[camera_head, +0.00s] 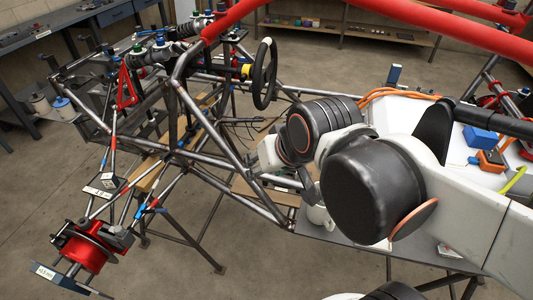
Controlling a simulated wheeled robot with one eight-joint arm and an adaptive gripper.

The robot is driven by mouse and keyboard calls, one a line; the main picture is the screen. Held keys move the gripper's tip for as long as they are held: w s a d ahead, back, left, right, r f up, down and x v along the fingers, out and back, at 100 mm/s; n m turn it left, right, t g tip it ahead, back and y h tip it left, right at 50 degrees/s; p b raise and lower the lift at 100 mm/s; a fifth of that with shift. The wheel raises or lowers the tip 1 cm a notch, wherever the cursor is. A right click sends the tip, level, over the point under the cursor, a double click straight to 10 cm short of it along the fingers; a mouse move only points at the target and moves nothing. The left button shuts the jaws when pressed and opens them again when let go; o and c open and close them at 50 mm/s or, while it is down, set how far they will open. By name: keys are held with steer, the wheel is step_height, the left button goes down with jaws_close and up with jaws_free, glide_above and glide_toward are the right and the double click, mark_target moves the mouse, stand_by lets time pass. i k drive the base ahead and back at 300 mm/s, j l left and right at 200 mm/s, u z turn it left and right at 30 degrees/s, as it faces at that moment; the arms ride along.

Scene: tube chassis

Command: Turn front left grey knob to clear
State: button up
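A tube chassis (205,133) with bare metal and red tubes fills the left and middle of the head view. At its front end, small parts with blue tops (138,48) and dark bodies sit among the tubes. I cannot single out a grey knob or read its setting. My gripper (300,184) seems to be at the end of my white and black arm, low beside the chassis's side tubes, well apart from the front end. My arm mostly covers it, so its fingers are unclear.
A black steering wheel (264,74) stands mid-chassis. A red wheel hub (86,246) sticks out at lower left. A red tube (380,12) crosses the top. A workbench (60,38) is at upper left. Blue and orange items lie on a white surface at right. Floor is open at lower left.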

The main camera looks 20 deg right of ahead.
mark_target(119, 230)
steer(key=u, duration=1.3)
